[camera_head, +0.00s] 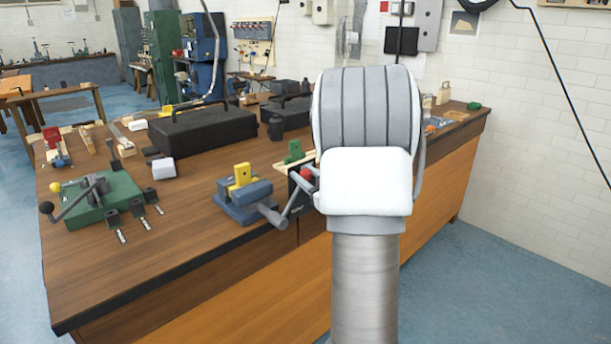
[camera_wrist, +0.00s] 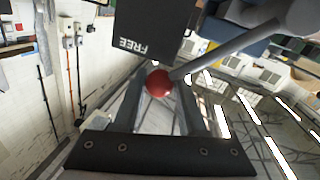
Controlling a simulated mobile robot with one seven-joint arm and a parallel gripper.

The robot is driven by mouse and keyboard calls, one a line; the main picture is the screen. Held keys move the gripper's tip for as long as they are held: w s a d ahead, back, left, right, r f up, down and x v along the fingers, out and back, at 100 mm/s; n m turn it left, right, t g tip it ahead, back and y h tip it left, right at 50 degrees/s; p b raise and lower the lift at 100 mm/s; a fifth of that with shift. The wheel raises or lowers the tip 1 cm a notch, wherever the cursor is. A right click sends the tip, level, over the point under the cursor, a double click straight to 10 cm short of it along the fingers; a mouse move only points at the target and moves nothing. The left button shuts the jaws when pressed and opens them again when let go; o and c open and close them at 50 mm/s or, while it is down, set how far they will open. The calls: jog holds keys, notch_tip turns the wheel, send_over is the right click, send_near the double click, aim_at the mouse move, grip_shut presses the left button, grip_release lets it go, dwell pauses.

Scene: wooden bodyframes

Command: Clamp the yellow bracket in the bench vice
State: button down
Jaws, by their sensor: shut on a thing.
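The blue bench vice (camera_head: 240,212) stands near the front edge of the wooden bench. The yellow bracket (camera_head: 241,177) stands upright at its jaws; I cannot tell how tightly they hold it. The vice's grey handle bar (camera_head: 291,201) runs from the screw end up to a red ball knob (camera_head: 306,173). In the wrist view the red knob (camera_wrist: 158,83) sits between the two fingers of my gripper (camera_wrist: 159,92), which is shut on it. The grey bar (camera_wrist: 225,50) leads away to the upper right. In the head view my arm hides most of the gripper.
A black panel marked FREE (camera_wrist: 150,35) is close beside the knob. A green block (camera_head: 294,152) stands behind it. A green plate with levers (camera_head: 107,198) lies at the left, and a black case (camera_head: 203,129) behind.

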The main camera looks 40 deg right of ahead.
jog(key=shift+s+d+f, duration=0.1)
jog(key=shift+d+f, duration=0.05)
jog(key=d+f+m+g+y+p, duration=0.1)
jog(key=f+m+p, duration=0.2)
jog(key=f+m, duration=0.3)
jog(key=d+f+m+g+y+p, duration=0.1)
jog(key=d+f+m+p, duration=0.1)
jog(key=f+m, duration=0.4)
jog(key=shift+d+f+m+p, duration=0.35)
jog(key=shift+f+p, duration=0.55)
jog(key=shift+f, duration=0.6)
jog(key=shift+a, duration=0.15)
jog(key=c, duration=0.7)
grip_release()
jog(key=shift+o, duration=0.9)
jog(key=shift+w+r, duration=0.15)
jog(key=shift+w, duration=0.05)
